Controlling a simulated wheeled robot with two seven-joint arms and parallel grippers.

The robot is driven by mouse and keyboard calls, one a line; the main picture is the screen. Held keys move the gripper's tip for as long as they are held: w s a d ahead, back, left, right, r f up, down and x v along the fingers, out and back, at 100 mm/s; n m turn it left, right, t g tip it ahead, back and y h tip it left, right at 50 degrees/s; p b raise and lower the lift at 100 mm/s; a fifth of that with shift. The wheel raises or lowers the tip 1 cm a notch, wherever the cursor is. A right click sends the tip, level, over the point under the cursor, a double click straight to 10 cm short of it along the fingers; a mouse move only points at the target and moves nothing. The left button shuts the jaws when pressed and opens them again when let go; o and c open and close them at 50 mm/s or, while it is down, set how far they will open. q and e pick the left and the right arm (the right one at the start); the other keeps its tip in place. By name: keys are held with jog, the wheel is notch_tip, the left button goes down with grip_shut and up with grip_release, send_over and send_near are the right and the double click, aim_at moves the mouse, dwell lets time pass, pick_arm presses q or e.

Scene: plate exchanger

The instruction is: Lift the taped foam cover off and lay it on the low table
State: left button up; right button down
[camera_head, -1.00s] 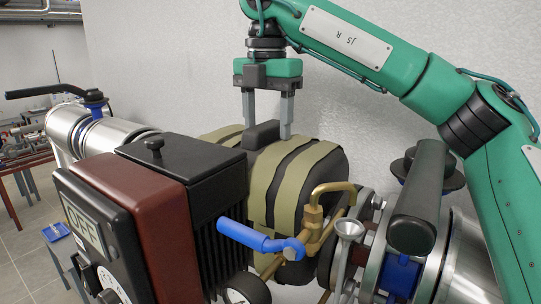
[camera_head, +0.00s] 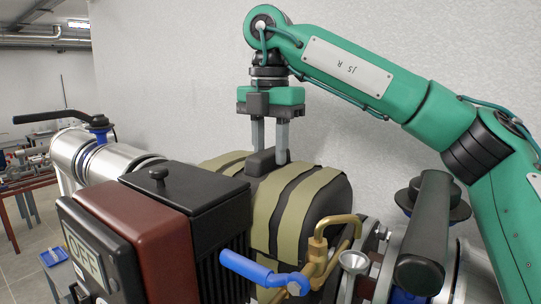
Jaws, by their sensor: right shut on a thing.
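The foam cover (camera_head: 313,191) is a dark, rounded block with olive tape bands, seated behind the black finned box. A black grip block stands on its top. My right gripper (camera_head: 270,155) comes down from above, its two grey fingers shut on this grip block, one on each side. The cover's lower part is hidden by the box, the brass pipe and the blue lever. My left gripper is not in view. I cannot make out for certain which surface is the low table.
In front stand the controller (camera_head: 88,250) with an "OFF" display, the finned box (camera_head: 190,190), a blue lever (camera_head: 262,272) and a brass pipe (camera_head: 325,240). Metal pipes with black handles flank the cover left and right. A pale wall is behind. Floor shows at far left.

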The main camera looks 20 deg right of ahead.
notch_tip(320, 180, up, 18)
jog(key=shift+f, duration=0.25)
dwell(0.9)
jog(key=shift+d, duration=0.15)
